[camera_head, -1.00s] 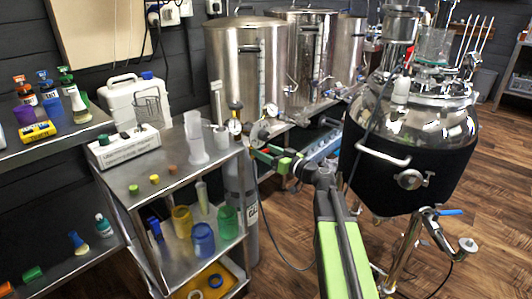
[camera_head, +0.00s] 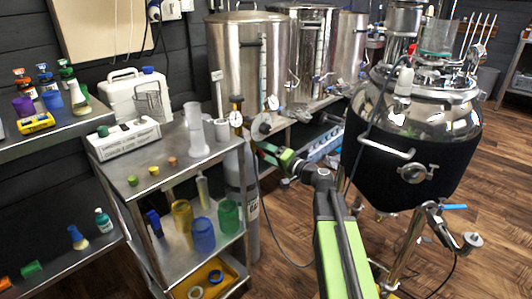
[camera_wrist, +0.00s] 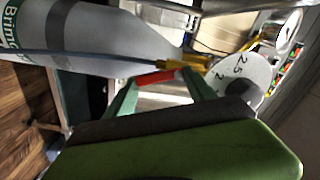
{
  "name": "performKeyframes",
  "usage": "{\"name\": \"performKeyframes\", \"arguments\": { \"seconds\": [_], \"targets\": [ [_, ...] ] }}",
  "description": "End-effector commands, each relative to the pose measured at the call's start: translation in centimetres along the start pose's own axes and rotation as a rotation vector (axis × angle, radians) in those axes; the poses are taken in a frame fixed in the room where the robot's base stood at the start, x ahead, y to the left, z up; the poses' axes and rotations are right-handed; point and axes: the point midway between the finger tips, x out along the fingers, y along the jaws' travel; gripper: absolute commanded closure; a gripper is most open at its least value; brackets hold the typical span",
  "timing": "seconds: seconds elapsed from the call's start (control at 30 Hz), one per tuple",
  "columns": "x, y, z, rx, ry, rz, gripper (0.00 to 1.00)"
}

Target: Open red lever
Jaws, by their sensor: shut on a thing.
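The red lever (camera_wrist: 156,78) shows in the wrist view as a short red bar lying between the two green fingers of my gripper (camera_wrist: 160,92). The fingers are shut on it. The lever sits beside a yellow fitting (camera_wrist: 185,62) on the grey gas cylinder (camera_wrist: 85,35). In the head view my gripper (camera_head: 268,152) reaches the top of the cylinder (camera_head: 240,170), just right of the small steel table. The lever is too small and covered to make out clearly there.
The steel table (camera_head: 150,185) with beakers stands left of the cylinder. A black-jacketed vessel (camera_head: 405,165) stands to the right, and steel kettles (camera_head: 250,60) stand behind. Wooden floor is open at the right.

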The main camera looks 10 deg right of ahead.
Motion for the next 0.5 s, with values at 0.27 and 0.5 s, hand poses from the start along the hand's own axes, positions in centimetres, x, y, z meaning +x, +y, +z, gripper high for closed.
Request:
{"name": "performKeyframes", "arguments": {
  "seconds": [0.27,0.5],
  "targets": [
    [-0.12,0.17,0.67,0.207,-0.001,0.001,0.77],
    [-0.13,0.17,0.94,0.321,0.000,0.001,0.77]
  ]
}}
